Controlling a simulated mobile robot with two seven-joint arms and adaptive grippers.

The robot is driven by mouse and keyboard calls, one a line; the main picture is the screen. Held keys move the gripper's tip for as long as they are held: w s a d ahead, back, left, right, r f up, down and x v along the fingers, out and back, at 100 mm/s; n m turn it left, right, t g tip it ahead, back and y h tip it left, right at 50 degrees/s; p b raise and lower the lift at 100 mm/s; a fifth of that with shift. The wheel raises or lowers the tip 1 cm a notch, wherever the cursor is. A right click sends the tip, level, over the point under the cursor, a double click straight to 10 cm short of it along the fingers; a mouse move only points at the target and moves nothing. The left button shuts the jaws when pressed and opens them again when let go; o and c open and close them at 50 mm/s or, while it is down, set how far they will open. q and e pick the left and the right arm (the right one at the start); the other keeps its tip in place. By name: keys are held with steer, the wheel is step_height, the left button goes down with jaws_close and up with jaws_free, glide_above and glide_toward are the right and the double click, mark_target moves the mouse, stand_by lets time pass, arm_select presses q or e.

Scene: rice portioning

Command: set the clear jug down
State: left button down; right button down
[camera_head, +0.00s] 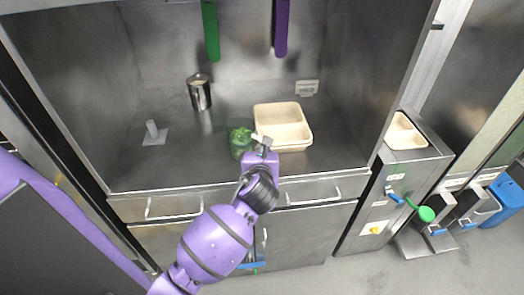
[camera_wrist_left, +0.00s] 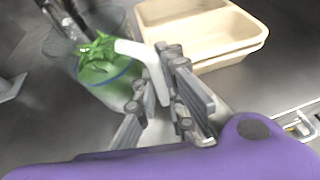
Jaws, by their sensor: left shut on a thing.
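The clear jug (camera_head: 239,152) is near the front middle of the steel counter, with green leafy contents inside. It also shows in the left wrist view (camera_wrist_left: 108,84), where its white handle reaches toward the fingers. My left gripper (camera_head: 263,143) is to the right of the jug and is shut on the handle; its fingers also show in the wrist view (camera_wrist_left: 170,88). The jug looks roughly upright. I cannot tell whether its base touches the counter or is slightly above it. My right gripper is not in view.
A cream divided tray (camera_head: 284,112) stands right behind the jug. A steel container (camera_head: 200,95) stands at the back. Green (camera_head: 211,35) and purple (camera_head: 282,30) strips hang above. The counter left of the jug is clear.

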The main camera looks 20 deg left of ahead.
arm_select(q)
steer(key=shift+f, duration=0.25)
steer(key=c, duration=1.8)
jaws_free()
steer(key=v, duration=1.2)
steer(key=s+d+f+n+g+h, duration=0.15)
steer(key=s+f+n, duration=0.25)
steer(key=f+n, duration=0.4)
steer(key=s+d+f+n+g+h, duration=0.1)
steer(key=s+f+n+h, duration=0.25)
steer(key=f+n, duration=0.45)
steer(key=s+f+n, duration=0.4)
steer(key=n, duration=0.1)
steer(key=s+a+f+n+g, duration=0.1)
steer(key=s+f+n, duration=0.3)
steer(key=s+n, duration=0.1)
steer(key=s+f+n, duration=0.4)
steer(key=s+n, duration=0.1)
steer(key=shift+a+f, duration=0.15)
steer(key=shift+f, duration=0.15)
